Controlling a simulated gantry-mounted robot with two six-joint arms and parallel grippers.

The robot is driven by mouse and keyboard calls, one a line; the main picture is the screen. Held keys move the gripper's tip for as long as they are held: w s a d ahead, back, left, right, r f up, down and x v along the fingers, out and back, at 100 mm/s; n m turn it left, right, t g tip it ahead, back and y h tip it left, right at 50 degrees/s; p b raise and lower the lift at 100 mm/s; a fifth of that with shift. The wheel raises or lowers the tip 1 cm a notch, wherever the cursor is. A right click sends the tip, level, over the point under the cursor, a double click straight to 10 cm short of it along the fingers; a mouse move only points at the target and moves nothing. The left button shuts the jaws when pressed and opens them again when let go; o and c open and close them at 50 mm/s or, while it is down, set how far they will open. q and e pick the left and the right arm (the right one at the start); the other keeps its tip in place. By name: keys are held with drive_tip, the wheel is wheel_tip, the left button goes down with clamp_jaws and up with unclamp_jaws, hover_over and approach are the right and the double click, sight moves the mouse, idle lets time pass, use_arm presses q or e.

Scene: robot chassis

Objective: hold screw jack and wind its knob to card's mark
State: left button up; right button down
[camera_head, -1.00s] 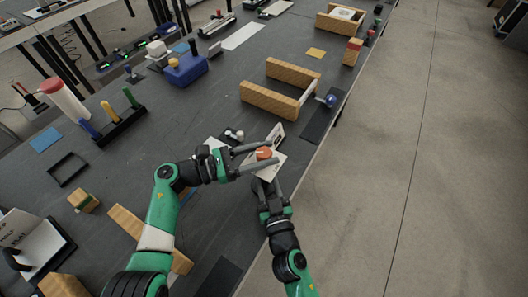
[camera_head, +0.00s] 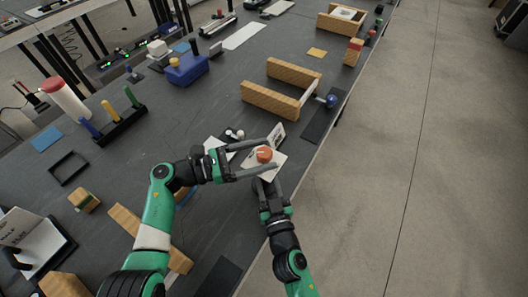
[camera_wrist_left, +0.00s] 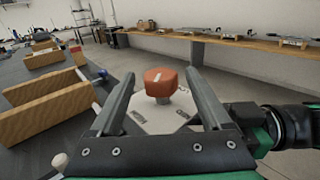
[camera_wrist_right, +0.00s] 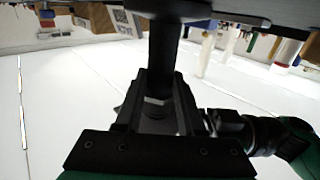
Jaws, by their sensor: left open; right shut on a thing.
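The screw jack's orange-red knob (camera_head: 264,155) shows above a pale plate (camera_head: 268,172) near the table's right edge. In the left wrist view the knob (camera_wrist_left: 160,83) has a white stripe on top and sits on a grey stem. My left gripper (camera_head: 263,155) is open, with one finger on each side of the knob and gaps visible. My right gripper (camera_wrist_right: 155,95) is shut on the jack's dark post, below the plate.
A wooden frame (camera_head: 268,99) with a blue ball-ended handle (camera_head: 331,101) stands beyond the card. A small white-and-black item (camera_head: 234,134) lies left of the knob. A wooden block (camera_head: 127,220) lies near my left arm. The floor is clear right of the table.

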use_arm(q)
drive_tip(key=v, duration=1.1)
